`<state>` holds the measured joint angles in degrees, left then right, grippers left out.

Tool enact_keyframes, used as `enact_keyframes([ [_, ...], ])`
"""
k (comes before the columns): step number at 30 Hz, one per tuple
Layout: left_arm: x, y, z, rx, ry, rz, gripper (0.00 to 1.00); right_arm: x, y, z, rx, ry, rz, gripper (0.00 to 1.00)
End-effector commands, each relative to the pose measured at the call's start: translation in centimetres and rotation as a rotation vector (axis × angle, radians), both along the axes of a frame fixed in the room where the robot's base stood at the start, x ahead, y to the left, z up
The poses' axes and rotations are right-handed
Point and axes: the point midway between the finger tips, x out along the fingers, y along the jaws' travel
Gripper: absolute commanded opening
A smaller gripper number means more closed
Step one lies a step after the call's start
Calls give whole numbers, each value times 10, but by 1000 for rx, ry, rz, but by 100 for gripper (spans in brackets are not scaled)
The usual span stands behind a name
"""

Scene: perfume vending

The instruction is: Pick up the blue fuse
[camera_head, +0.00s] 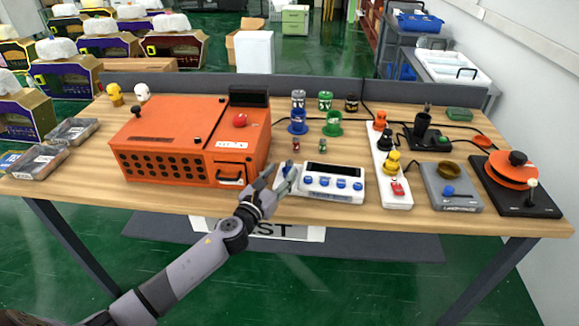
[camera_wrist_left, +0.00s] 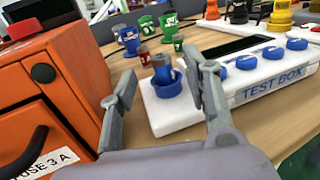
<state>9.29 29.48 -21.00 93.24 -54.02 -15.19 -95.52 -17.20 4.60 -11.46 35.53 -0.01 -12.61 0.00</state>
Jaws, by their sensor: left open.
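The blue fuse (camera_wrist_left: 163,68) is a small cylinder standing upright in a round blue socket (camera_wrist_left: 167,88) at the left end of the white test box (camera_head: 333,183). The test box also shows in the left wrist view (camera_wrist_left: 265,85). My left gripper (camera_head: 277,177) is open at the left end of the test box. In the left wrist view its fingers (camera_wrist_left: 163,80) frame the fuse with gaps on both sides; the fuse appears beyond them. In the head view the fingers partly hide the fuse and socket. My right gripper is not in view.
The orange fuse box (camera_head: 165,132) stands close on the left, with its black handle facing front. A red fuse (camera_head: 296,145) and a green fuse (camera_head: 323,146) stand behind the test box. A white strip with buttons (camera_head: 398,199) is to its right.

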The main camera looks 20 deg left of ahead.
Motion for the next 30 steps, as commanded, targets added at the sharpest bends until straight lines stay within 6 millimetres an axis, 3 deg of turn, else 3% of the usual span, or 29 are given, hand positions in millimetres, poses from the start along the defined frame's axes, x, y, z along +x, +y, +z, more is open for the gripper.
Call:
enact_keyframes([
  [7,18,-2,2,-3,-1,0,44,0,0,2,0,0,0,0],
  [16,57,-5,2,-4,-1,1,44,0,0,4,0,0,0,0],
  [25,61,-5,2,-2,1,0,44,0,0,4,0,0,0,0],
  [30,61,-5,2,-2,1,0,33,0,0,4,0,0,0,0],
])
